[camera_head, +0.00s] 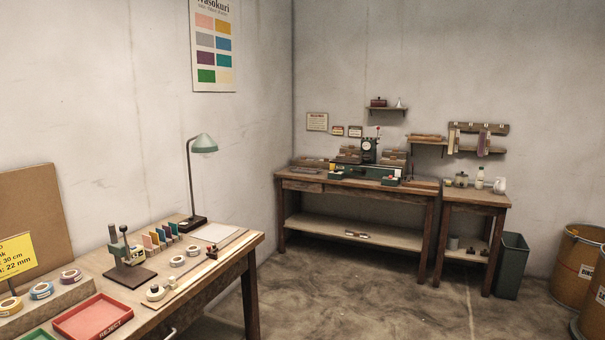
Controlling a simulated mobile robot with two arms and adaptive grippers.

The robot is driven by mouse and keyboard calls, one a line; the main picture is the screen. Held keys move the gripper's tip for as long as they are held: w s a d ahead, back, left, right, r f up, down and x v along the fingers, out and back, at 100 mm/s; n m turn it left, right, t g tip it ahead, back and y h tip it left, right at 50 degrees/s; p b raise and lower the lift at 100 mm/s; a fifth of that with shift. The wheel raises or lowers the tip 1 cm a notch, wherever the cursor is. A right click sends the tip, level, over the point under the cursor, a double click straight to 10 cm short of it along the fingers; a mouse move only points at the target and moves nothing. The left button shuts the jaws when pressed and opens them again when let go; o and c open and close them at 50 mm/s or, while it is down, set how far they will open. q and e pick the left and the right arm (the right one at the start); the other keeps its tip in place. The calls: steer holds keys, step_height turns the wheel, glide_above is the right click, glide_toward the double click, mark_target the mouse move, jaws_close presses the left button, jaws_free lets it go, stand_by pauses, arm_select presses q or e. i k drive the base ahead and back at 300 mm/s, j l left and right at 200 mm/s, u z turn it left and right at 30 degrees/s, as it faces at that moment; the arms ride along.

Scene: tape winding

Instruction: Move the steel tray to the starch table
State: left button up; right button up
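No steel tray can be made out. A small pale curved piece (170,333), perhaps a handle, shows at the bottom edge beside the near bench; what it belongs to is out of frame. No table carries a readable starch label. A small wooden table (452,197) stands against the back wall at the right, with a jar (461,180), a bottle (480,177) and a white jug (499,186) on top; I cannot tell if it is the starch table. Neither of my grippers is in view.
The near wooden bench (222,262) at the left holds a red reject tray (92,318), tape rolls and a lamp (204,144). A longer workbench (300,178) stands at the back. A dark bin (511,266) and drums (577,266) stand right. The middle floor is clear.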

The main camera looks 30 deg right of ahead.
mark_target(470, 195)
steer(key=i+l+z, duration=0.1)
steer(key=i+l, duration=0.55)
steer(key=i, duration=0.25)
steer(key=i+l+z, duration=0.15)
steer(key=i+l, duration=0.15)
steer(key=i+l+z, duration=0.1)
steer(key=i+l, duration=0.15)
steer(key=i, duration=0.35)
steer(key=i+l+z, duration=0.3)
steer(key=i+l, duration=0.55)
steer(key=l, duration=0.15)
steer(key=i+l+z, duration=0.35)
steer(key=i+l, duration=0.4)
steer(key=i, duration=0.15)
steer(key=i+z, duration=0.25)
steer(key=i, duration=0.5)
steer(key=i+j+z, duration=0.3)
steer(key=i, duration=0.45)
steer(key=i+l, duration=0.05)
steer(key=l, duration=0.05)
